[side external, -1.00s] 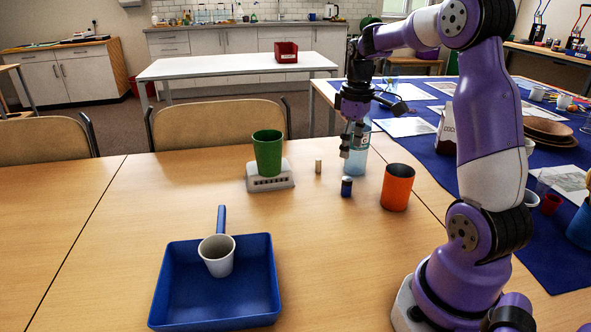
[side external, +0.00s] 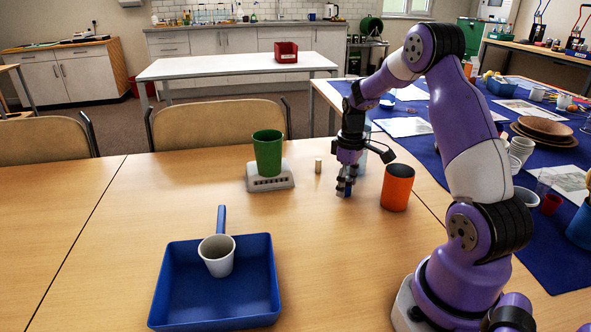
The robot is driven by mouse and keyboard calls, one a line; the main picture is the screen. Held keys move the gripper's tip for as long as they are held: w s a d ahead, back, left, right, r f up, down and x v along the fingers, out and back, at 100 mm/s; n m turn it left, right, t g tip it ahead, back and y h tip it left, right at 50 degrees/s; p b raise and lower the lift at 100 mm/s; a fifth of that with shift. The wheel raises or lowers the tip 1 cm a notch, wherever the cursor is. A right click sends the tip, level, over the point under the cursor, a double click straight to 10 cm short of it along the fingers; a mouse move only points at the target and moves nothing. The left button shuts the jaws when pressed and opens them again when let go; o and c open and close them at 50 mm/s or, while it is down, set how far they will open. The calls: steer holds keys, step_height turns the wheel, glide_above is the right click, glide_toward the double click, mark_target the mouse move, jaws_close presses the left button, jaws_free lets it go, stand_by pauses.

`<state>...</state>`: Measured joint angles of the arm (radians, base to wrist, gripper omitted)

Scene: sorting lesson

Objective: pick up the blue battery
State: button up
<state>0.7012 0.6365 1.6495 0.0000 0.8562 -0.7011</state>
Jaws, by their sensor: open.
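My gripper (side external: 344,190) is low over the table, pointing down, at the spot where the blue battery stands. Its fingers hide most or all of the battery, so I cannot make out the battery's outline apart from them. The jaws are open, with the fingertips near the table top. I cannot tell whether they touch the battery.
A small tan cylinder (side external: 318,166) stands just left of my gripper, and an orange cup (side external: 397,187) stands close on its right. A green cup (side external: 267,153) sits on a white device (side external: 285,181). A blue dustpan (side external: 178,283) holding a white cup (side external: 218,257) lies at front left.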

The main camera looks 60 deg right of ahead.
jaws_close()
steer(key=shift+r, duration=0.1)
